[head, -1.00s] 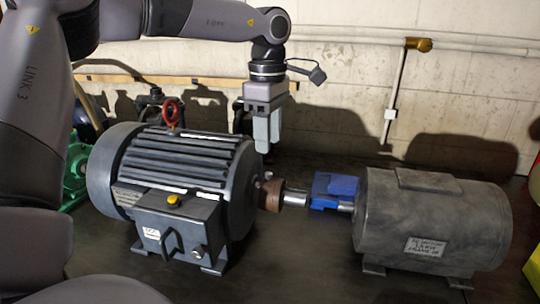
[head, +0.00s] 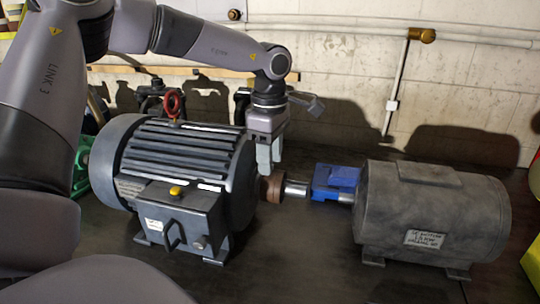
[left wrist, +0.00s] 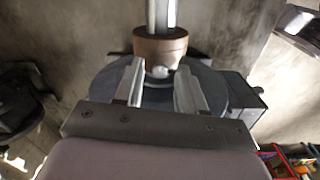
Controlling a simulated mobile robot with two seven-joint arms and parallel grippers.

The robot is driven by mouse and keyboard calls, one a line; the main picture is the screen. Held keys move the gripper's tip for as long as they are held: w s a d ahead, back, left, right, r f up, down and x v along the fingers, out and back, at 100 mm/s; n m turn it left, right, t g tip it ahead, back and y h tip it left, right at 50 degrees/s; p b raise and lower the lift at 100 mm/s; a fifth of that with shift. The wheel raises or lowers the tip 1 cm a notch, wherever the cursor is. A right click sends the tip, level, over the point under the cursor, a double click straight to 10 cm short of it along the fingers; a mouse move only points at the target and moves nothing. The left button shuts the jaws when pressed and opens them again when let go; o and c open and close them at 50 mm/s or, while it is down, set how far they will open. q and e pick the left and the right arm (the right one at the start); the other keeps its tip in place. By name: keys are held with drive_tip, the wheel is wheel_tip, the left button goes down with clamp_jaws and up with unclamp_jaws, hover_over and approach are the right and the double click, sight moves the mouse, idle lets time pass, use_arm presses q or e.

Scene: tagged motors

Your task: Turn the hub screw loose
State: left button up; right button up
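The large dark finned motor (head: 185,165) stands on the table left of centre, with a red lifting ring on top. A brown hub (head: 272,188) sits on its shaft end; the bright shaft (head: 295,193) runs right from it. In the left wrist view the hub (left wrist: 160,44) lies just beyond my fingertips, and the pale round screw head (left wrist: 160,72) shows on its near side, between the fingers. My left gripper (head: 268,165) points down just above the hub; in the wrist view its fingers (left wrist: 160,85) are apart with nothing held. My right gripper is not seen.
A blue block (head: 335,183) sits around the shaft between the hub and a grey cylindrical motor (head: 435,215) on the right. A wall with a pipe (head: 480,38) stands behind. The dark tabletop in front of the shaft is clear.

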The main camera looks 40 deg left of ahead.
use_arm(q)
clamp_jaws()
